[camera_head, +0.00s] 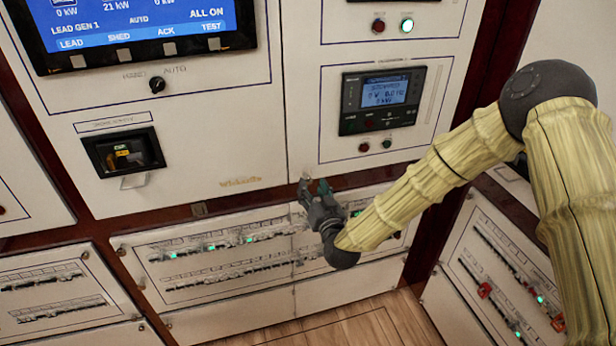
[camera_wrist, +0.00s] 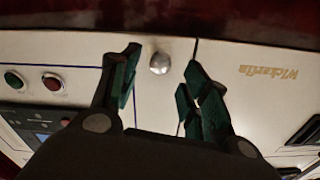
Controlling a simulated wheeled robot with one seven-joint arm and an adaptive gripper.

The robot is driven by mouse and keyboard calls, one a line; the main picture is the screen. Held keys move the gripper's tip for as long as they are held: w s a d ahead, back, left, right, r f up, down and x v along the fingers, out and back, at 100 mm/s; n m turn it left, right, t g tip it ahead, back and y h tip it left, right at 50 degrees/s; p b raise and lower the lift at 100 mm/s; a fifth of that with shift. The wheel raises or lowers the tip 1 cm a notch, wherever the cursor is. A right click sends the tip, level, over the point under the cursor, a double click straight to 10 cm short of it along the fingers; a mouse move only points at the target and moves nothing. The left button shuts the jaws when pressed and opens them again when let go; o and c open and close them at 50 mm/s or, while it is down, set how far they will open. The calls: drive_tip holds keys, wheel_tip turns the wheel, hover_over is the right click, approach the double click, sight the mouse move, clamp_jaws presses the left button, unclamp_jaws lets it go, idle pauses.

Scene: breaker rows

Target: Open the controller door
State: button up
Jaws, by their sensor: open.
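The controller door (camera_head: 440,92) is a white panel right of centre in the head view, carrying a controller with a lit screen (camera_head: 384,92). It looks shut, flush with its neighbour. In the wrist view, upside down, a small round metal knob (camera_wrist: 159,63) sits on this door (camera_wrist: 75,50) near the seam. My gripper (camera_head: 314,186) is at the door's lower left corner, hiding the knob in the head view. In the wrist view my gripper (camera_wrist: 162,72) is open, with one dark green finger on each side of the knob. I cannot tell whether either finger touches it.
A white panel with a large blue display (camera_head: 140,25) and a black breaker (camera_head: 123,152) adjoins on the left. Below a dark red rail (camera_head: 170,220) are breaker rows (camera_head: 220,255) with green lights. Wooden floor (camera_head: 345,328) shows at the bottom. My arm crosses the right side.

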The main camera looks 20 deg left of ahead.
sight(309, 181)
drive_tip(key=shift+p+x, duration=0.6)
drive_tip(key=shift+x, duration=1.9)
clamp_jaws()
